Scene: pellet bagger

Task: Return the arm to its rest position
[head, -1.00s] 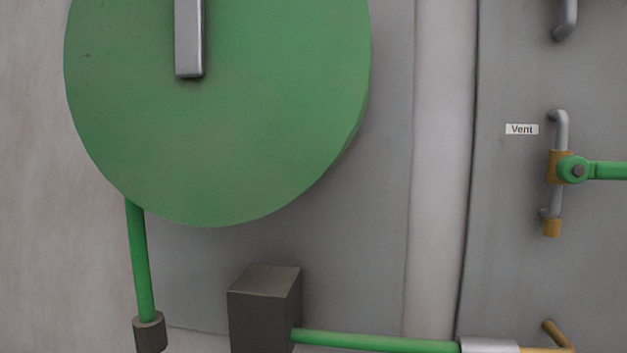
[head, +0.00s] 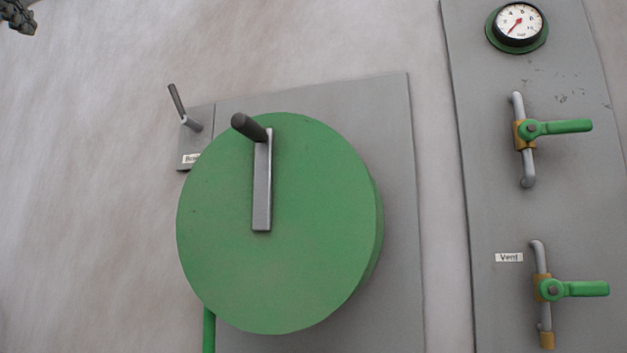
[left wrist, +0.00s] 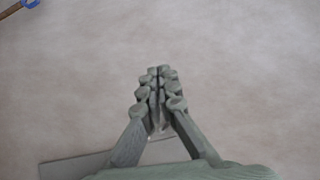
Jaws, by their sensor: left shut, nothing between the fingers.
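My left gripper (left wrist: 158,82) shows in the left wrist view with its fingers together and nothing between them. A pale, bare surface fills most of that view behind it. In the head view only a dark part of my left gripper (head: 18,14) shows, at the top left corner. It is well clear of the panels there. My right gripper is in neither view.
A green disc (head: 290,280) with a grey crank handle (head: 262,190) is on a grey panel. A small lever (head: 177,102) stands up at its upper left. The right panel holds a gauge (head: 519,24) and two green-handled valves (head: 560,127), the lower beside a "Vent" label (head: 509,257).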

